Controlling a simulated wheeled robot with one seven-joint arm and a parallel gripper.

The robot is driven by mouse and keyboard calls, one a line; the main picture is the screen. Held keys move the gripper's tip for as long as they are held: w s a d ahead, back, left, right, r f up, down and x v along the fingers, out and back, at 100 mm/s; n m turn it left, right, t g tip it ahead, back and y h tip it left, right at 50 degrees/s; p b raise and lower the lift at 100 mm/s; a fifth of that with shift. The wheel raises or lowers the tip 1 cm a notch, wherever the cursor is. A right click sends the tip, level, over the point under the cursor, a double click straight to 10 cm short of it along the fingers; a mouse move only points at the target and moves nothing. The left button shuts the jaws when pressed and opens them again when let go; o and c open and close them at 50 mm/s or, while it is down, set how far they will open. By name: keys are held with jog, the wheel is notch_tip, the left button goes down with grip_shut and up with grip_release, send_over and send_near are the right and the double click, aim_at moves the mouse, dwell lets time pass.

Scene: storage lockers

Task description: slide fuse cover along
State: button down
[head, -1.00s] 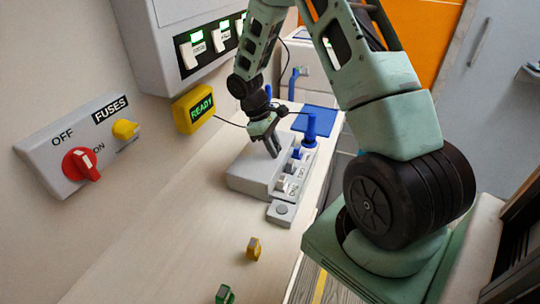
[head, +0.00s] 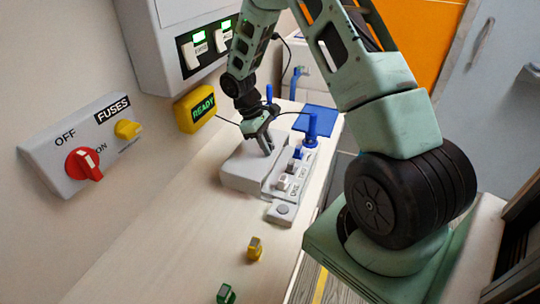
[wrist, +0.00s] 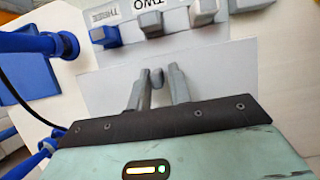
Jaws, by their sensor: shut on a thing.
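The fuse cover (head: 240,176) is a light grey slab lying on the bench, left of a row of fuses (head: 284,180) in the head view. In the wrist view the cover (wrist: 225,75) is a pale plate below the fuse row. My gripper (head: 268,150) is over the cover, fingers pointing down. In the wrist view my gripper (wrist: 158,76) is shut on a small grey knob (wrist: 157,77) on the cover. The fuse row, with labels TWO and THREE, shows uncovered at the top of the wrist view, with grey and blue fuses (wrist: 104,34).
A blue post on a base (head: 312,130) stands beyond the fuses. A grey block with a round button (head: 282,211) is in front. Yellow (head: 255,248) and green (head: 226,293) pieces lie nearer. The red FUSES switch (head: 84,163) and READY display (head: 202,109) are on the wall.

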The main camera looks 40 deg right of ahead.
jog(key=shift+x, duration=0.75)
jog(key=shift+w+a+f, duration=0.1)
jog(key=shift+w+a, duration=0.15)
jog(key=shift+w, duration=0.5)
jog(key=c, duration=1.6)
grip_release()
jog(key=shift+c, duration=0.2)
jog(key=shift+w+d+r+p, duration=0.1)
jog(key=shift+w+r+p, duration=0.1)
jog(key=shift+r+p, duration=0.8)
jog(key=shift+w+r+p, duration=0.1)
jog(key=shift+r+p, duration=1.3)
jog(key=shift+r, duration=0.3)
